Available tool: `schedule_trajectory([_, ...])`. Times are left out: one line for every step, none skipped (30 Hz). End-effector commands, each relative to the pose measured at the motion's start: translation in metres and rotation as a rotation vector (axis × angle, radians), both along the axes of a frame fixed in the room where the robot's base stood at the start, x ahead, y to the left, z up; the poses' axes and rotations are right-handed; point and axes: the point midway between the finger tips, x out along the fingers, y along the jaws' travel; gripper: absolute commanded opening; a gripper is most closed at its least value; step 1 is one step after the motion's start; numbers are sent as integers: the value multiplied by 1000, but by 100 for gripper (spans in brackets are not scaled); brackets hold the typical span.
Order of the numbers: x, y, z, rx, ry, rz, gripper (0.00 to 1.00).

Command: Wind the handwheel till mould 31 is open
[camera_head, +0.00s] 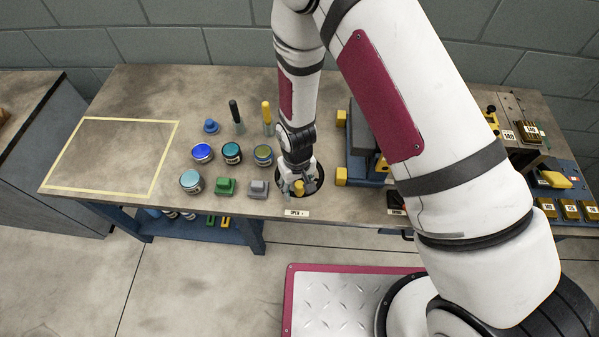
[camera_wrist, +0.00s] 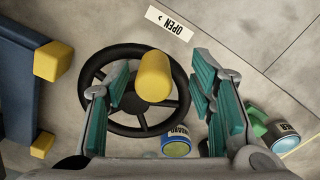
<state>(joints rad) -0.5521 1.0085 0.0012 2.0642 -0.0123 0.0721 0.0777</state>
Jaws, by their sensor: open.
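The black handwheel (camera_head: 281,187) is set at the front of the bench, largely under my gripper in the head view. In the wrist view the handwheel (camera_wrist: 128,50) has a rim, spokes and an upright yellow knob (camera_wrist: 154,77). My gripper (camera_wrist: 158,84) is open, with one teal-padded finger on each side of the knob and gaps visible. In the head view my gripper (camera_head: 299,185) points down at the wheel. A label reading OPEN with an arrow (camera_head: 297,213) lies in front of it. A blue fixture with yellow blocks (camera_head: 365,172) stands right of the wheel, partly hidden by my arm; I cannot read a mould 31 mark.
A yellow-taped square (camera_head: 112,191) farther left is empty. Numbered brass-coloured blocks (camera_head: 570,209) stand at the right.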

Motion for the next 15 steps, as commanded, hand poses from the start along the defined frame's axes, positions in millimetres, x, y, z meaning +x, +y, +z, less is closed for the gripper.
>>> schedule_trajectory([-1, 0, 6, 1, -2, 0, 50])
schedule_trajectory([-1, 1, 9, 1, -3, 0, 50])
schedule_trajectory([0, 1, 13, 2, -4, -1, 50])
schedule_trajectory([0, 1, 16, 2, -4, -1, 50])
schedule_trajectory([0, 1, 19, 2, -4, -1, 50])
schedule_trajectory([-1, 1, 22, 1, -3, -1, 50])
schedule_trajectory([-1, 1, 25, 2, -4, -1, 50])
schedule_trajectory([-1, 1, 27, 2, -4, -1, 50])
schedule_trajectory([0, 1, 31, 2, -4, -1, 50])
schedule_trajectory([0, 1, 34, 2, -4, -1, 50])
schedule_trajectory([0, 1, 37, 2, -4, -1, 50])
schedule_trajectory([0, 1, 40, 2, -4, -1, 50])
schedule_trajectory([0, 1, 43, 2, -4, -1, 50])
schedule_trajectory([0, 1, 45, 2, -4, -1, 50])
schedule_trajectory([0, 1, 49, 2, -4, 0, 50])
